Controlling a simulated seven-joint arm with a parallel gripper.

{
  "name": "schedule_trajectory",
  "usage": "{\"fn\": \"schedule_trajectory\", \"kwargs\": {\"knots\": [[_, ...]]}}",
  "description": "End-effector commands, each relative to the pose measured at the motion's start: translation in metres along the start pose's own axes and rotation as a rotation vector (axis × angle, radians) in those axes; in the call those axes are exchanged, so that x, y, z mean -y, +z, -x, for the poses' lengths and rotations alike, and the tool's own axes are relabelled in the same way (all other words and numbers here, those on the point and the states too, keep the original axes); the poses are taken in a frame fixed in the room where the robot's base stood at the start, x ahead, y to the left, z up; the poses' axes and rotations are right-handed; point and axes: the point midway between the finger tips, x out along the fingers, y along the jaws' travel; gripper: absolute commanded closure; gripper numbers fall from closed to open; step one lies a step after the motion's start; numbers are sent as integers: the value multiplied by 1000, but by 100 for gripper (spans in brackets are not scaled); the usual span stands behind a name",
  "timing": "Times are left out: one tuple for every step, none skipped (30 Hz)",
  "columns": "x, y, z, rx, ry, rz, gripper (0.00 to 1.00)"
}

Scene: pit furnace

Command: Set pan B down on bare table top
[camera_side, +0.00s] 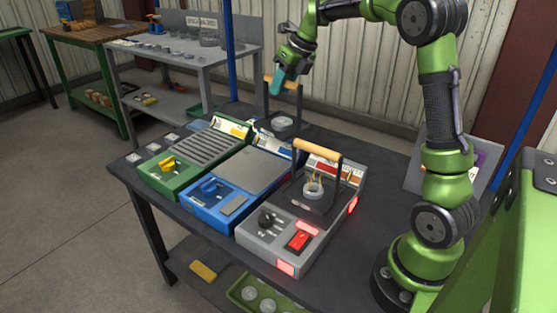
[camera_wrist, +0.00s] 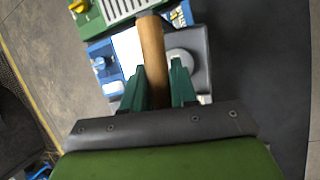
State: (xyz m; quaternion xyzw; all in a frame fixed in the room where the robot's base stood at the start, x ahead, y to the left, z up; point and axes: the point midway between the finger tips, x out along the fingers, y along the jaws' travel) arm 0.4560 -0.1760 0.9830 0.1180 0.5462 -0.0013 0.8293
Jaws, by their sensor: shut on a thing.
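My gripper (camera_side: 277,82) is shut on the wooden handle of a dark pan (camera_side: 301,127) behind the blue unit, near the table's back side. The wooden handle (camera_wrist: 153,55) runs between the green fingers (camera_wrist: 160,88) in the wrist view. A round grey piece (camera_side: 283,122) lies in this pan. I cannot tell whether the pan touches the table top (camera_side: 384,165) or hangs just above it. A second dark pan (camera_side: 325,202) with a wooden handle sits on the grey unit, holding a ring-shaped piece (camera_side: 313,188). No letter is readable on either pan.
A green unit (camera_side: 160,180), a blue unit (camera_side: 213,210) and a grey unit (camera_side: 275,248) with red lit panels stand side by side on the table. The wrist view shows bare dark surface (camera_wrist: 262,60) right of the held pan. A blue post (camera_side: 229,60) rises behind.

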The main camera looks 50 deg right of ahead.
Motion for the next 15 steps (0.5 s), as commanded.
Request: {"fn": "schedule_trajectory", "kwargs": {"knots": [[21,-7,6,9,-12,-30,100],[33,-12,8,12,-16,-42,100],[48,-20,10,14,-23,-57,100],[60,-26,13,16,-27,-66,100],[72,-32,16,18,-30,-76,100],[86,-42,19,19,-33,-83,100],[96,-48,21,21,-36,-88,100],[104,-55,23,21,-36,-90,100],[116,-64,26,23,-37,-95,100],[123,-70,28,23,-38,-94,100],[130,-76,30,22,-38,-93,100],[138,-84,33,22,-37,-91,100],[144,-90,34,22,-35,-89,100],[149,-96,36,22,-35,-88,100],[155,-102,38,20,-32,-81,100]]}}
